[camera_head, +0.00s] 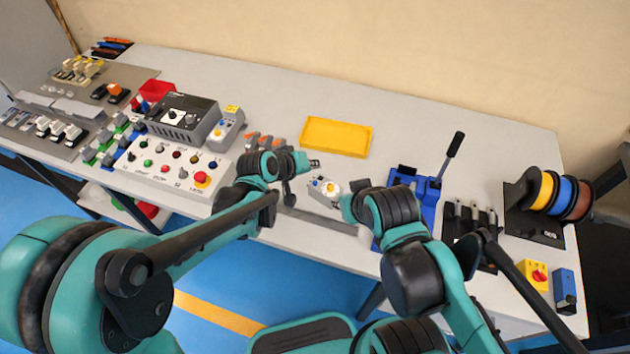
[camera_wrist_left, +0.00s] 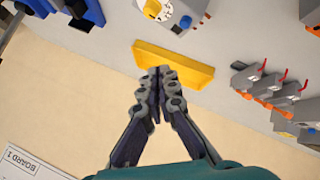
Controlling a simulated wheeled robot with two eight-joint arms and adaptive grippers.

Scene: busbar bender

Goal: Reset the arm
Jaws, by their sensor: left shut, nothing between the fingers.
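My left gripper (camera_head: 314,163) is over the middle of the bench, in front of the yellow tray. In the left wrist view its two fingers (camera_wrist_left: 160,72) are together and empty, with the tips overlapping the tray's edge in the picture. My right arm (camera_head: 395,210) reaches in from the lower right. The blue bender (camera_head: 428,190) stands right of that wrist, partly hidden by my arm. Its dark lever (camera_head: 453,147) tilts up to the right.
The yellow tray (camera_head: 336,137) looks empty. Control panels (camera_head: 180,165) and switches fill the left side. Wire spools (camera_head: 545,195) and a yellow switch box (camera_head: 535,273) stand at the right. The bench behind the tray is clear.

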